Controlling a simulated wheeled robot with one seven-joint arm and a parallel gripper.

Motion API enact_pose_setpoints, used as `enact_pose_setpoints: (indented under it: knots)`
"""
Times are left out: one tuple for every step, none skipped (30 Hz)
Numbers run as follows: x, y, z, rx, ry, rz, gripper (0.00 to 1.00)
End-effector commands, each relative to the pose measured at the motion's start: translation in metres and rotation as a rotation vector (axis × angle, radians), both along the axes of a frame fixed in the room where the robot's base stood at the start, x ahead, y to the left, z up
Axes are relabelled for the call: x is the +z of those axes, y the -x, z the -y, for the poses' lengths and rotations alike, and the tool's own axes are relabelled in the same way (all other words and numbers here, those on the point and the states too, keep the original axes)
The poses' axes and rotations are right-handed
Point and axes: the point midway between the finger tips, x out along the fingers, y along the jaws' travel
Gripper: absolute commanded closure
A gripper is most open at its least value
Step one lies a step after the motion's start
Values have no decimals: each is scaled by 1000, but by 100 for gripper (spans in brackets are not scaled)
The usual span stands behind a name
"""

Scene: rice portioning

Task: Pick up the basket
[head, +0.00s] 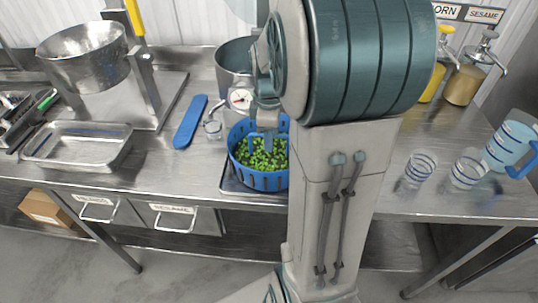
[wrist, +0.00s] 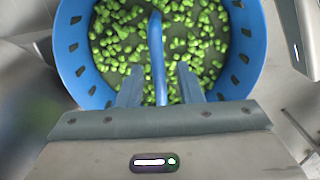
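The blue basket (head: 262,178) stands on the steel counter, holding green chopped pieces. It also shows in the wrist view (wrist: 68,50), where its slotted rim curves around the pieces. A blue handle (wrist: 157,45) runs across the basket's middle. My gripper (wrist: 160,72) is open, with one finger on each side of the handle and a visible gap on both sides. In the head view my gripper is above the basket, and my arm hides the basket's right side and most of the fingers.
A metal pot (head: 233,58) and a small gauge (head: 240,98) are behind the basket. Striped glasses (head: 419,168) and a blue pitcher (head: 508,145) stand at right.

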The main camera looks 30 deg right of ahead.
Motion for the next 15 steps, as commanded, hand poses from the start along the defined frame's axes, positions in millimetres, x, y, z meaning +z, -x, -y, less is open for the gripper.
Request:
enact_pose_setpoints:
  knots:
    - [0,0,0,0,0,0,67]
    - [0,0,0,0,0,0,67]
    - [0,0,0,0,0,0,67]
    - [0,0,0,0,0,0,67]
    - [-1,0,0,0,0,0,67]
    - [-1,0,0,0,0,0,67]
    - [-1,0,0,0,0,0,67]
    - [-2,0,0,0,0,0,67]
    - [-3,0,0,0,0,0,67]
    - [-3,0,0,0,0,0,67]
    - [-4,0,0,0,0,0,67]
    - [-4,0,0,0,0,0,67]
    - [-4,0,0,0,0,0,67]
    - [-5,0,0,0,0,0,67]
    - [-5,0,0,0,0,0,67]
